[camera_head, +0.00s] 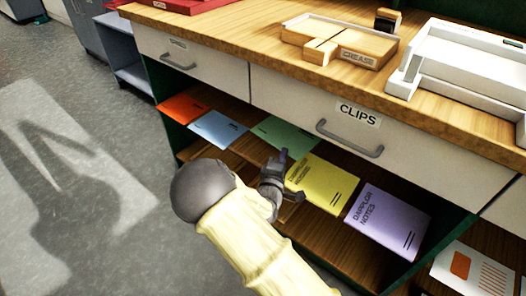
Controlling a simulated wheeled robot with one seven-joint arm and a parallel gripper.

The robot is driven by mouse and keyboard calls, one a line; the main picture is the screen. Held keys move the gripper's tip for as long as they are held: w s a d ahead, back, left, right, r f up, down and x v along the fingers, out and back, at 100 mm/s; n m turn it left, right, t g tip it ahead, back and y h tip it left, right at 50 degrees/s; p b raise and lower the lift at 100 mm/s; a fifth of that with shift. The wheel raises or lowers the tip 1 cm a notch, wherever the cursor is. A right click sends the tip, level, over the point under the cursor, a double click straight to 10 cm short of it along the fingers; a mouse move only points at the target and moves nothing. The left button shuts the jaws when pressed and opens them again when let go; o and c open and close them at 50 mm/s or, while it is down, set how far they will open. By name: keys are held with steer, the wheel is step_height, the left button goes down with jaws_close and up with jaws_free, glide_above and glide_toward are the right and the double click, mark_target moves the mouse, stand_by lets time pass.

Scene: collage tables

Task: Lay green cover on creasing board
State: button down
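The green cover (287,133) lies flat on the open shelf under the drawers, between a blue cover and a yellow cover. The creasing board (325,40) is a light wooden piece labelled CREASE on the tabletop above; no cover lies on it. My gripper (291,176) is at the front of the shelf, near the left side of the yellow cover and in front of the green one. Its dark fingers stand apart and nothing shows between them. One finger overlaps the near edge of the green cover in the view; I cannot tell whether it touches.
An orange cover (184,108), the blue cover (219,128), the yellow cover (322,183) and a purple cover (388,219) share the shelf. The wooden tabletop (236,46) and drawer handles (349,138) overhang it. A white tray (470,70) stands right of the board.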

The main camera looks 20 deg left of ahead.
steer(key=d+h+p, duration=0.1)
steer(key=d, duration=0.4)
steer(key=w+d+m+h+p, duration=0.1)
steer(key=d, duration=0.4)
steer(key=d+p, duration=0.1)
steer(key=d, duration=0.4)
steer(key=shift+w+d+f+m+h, duration=0.15)
steer(key=shift+d+m+h, duration=0.1)
steer(key=shift+m+h, duration=0.15)
steer(key=shift+m+g+h, duration=0.5)
steer(key=shift+m+h, duration=0.2)
steer(key=shift+h, duration=0.2)
steer(key=d, duration=0.3)
steer(key=s+d+p, duration=0.1)
steer(key=d, duration=0.3)
steer(key=s+d+p, duration=0.1)
steer(key=d, duration=0.3)
steer(key=shift+s+d, duration=0.15)
steer(key=shift+d, duration=0.05)
